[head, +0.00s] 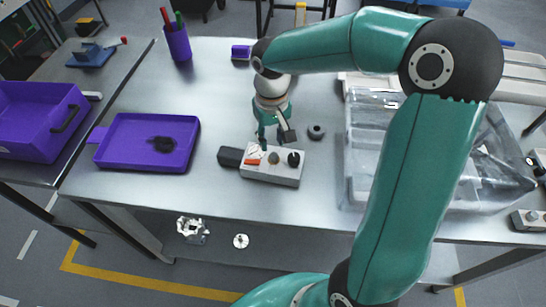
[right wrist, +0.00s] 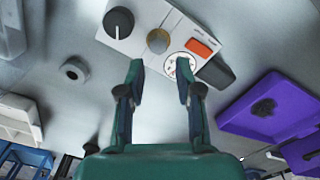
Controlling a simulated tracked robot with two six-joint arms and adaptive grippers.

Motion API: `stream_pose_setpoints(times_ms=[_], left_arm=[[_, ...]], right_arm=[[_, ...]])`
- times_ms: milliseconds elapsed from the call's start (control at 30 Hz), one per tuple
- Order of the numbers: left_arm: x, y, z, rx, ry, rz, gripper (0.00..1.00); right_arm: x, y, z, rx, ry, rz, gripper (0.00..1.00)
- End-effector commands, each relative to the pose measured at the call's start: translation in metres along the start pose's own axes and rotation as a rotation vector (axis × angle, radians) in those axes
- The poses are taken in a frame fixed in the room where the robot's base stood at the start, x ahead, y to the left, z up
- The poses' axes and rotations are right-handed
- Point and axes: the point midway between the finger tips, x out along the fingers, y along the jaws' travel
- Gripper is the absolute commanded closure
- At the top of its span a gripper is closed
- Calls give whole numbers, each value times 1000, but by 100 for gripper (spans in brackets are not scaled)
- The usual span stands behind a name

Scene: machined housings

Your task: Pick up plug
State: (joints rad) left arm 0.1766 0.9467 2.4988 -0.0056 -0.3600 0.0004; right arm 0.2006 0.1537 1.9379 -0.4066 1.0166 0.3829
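No part is clearly marked as the plug. A dark block (head: 230,157) sits against the left end of a light grey control box (head: 285,181); it also shows in the right wrist view (right wrist: 215,73). A short black ring-like piece (head: 316,131) stands on the table behind the box; it also shows in the right wrist view (right wrist: 74,70). My right gripper (head: 270,143) points down over the box's back edge. In the right wrist view its fingers (right wrist: 161,70) are apart with nothing between them. My left gripper is not in view.
A purple tray (head: 112,163) with a dark piece lies left, beside a purple bin (head: 40,148). A purple pen cup (head: 178,44) and small purple box (head: 241,52) stand at the back. A clear bin (head: 385,105) is right, partly behind my arm. The table's front left is clear.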

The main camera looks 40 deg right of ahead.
Motion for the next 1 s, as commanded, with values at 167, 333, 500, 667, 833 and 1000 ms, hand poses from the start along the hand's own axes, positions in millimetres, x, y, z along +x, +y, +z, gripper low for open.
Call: stream_pose_setpoints(times_ms=[167,333,500,667,833,1000], left_arm=[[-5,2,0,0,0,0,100],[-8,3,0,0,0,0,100],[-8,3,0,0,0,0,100],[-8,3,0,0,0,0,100],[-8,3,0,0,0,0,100],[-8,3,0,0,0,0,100]], right_arm=[[16,1,2,1,-5,0,65],[41,2,2,2,-4,0,65],[51,2,2,1,0,0,65],[52,2,2,2,1,0,65],[51,2,2,2,1,-1,89],[51,2,2,2,1,-1,100]])
